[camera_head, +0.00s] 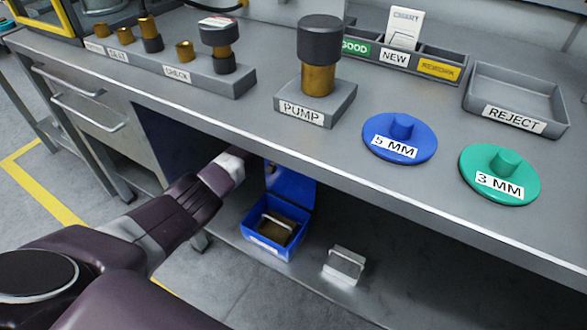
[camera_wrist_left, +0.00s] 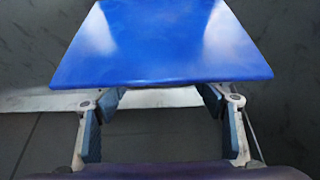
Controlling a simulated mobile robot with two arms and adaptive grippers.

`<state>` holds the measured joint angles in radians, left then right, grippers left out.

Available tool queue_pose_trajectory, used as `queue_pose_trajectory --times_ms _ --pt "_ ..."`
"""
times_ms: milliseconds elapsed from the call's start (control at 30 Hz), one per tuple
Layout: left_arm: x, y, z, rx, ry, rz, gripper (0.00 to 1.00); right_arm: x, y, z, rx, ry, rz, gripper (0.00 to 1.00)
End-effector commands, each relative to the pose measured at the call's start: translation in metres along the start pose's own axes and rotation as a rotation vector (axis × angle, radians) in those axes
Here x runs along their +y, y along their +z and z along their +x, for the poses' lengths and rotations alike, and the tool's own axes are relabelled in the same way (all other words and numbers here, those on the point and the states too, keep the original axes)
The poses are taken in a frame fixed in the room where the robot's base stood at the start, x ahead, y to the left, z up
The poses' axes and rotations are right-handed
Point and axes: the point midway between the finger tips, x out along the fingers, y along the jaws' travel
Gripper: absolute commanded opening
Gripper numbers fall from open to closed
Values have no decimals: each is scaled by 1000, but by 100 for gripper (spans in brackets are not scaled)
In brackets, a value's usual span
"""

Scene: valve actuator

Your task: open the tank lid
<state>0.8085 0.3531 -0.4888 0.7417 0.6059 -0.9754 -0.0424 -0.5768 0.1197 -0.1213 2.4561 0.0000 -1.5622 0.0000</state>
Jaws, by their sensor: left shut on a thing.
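The blue tank (camera_head: 262,243) stands on the lower shelf under the bench, with a brownish inside and a grey handled part in it. Its blue lid (camera_head: 290,188) is raised, standing steeply at the back of the tank. My left arm reaches in from the left under the bench edge. My left gripper (camera_wrist_left: 160,92) is shut on the lid, whose blue panel (camera_wrist_left: 160,45) fills the upper middle of the left wrist view. In the head view the bench edge hides the fingers. My right gripper is not in view.
A small grey handled block (camera_head: 345,264) lies on the lower shelf (camera_head: 300,295), right of the tank. The bench top (camera_head: 420,185) overhangs close above my left wrist. It carries a pump stand (camera_head: 315,98), blue and green discs and trays.

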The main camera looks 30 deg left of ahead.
Motion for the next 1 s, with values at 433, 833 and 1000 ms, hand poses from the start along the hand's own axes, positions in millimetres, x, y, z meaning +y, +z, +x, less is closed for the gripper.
queue_pose_trajectory --times_ms 433,833,1000 --pt "7 -2 5 -1 10 -1 20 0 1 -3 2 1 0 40" --pt "6 -2 5 -2 9 -1 72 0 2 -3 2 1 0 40" --pt "4 -2 4 -3 6 -1 72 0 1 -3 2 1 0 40"
